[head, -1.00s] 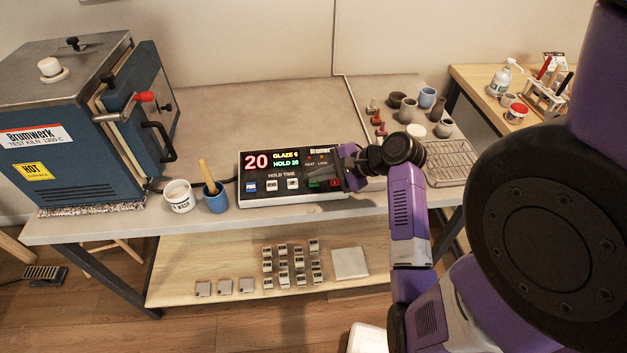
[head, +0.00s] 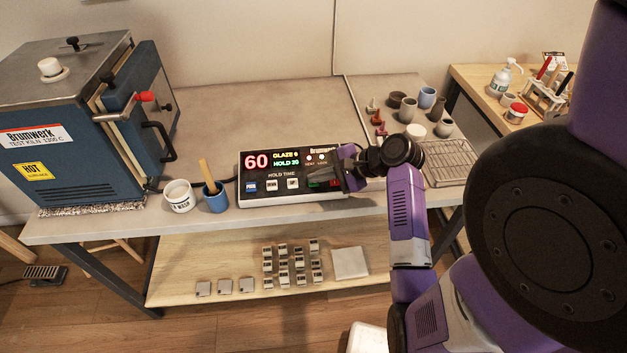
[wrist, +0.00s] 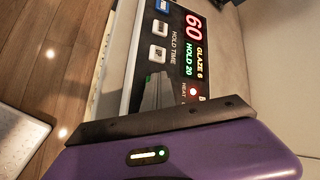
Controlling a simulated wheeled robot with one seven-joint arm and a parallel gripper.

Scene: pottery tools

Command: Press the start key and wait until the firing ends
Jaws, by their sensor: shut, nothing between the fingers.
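The controller (head: 290,199) stands near the bench's front edge. Its display (head: 257,162) reads 60 in red, with GLAZE 6 and HOLD 20 beside it; it also shows in the wrist view (wrist: 194,27). A lamp (wrist: 193,91) by the HEAT label glows in the wrist view. The green key (head: 313,184) and red key (head: 335,183) are partly hidden by my gripper. My gripper (head: 318,177) is shut and empty, its fingertips low over the panel beside the green key; I cannot tell whether they touch it. The fingers (wrist: 155,92) show over the panel in the wrist view.
A blue kiln (head: 75,140) stands on the left of the bench. A white cup (head: 180,199) and a blue cup (head: 215,202) with a wooden tool stand left of the controller. Small pots (head: 427,97) and a wire rack (head: 450,165) are to the right.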

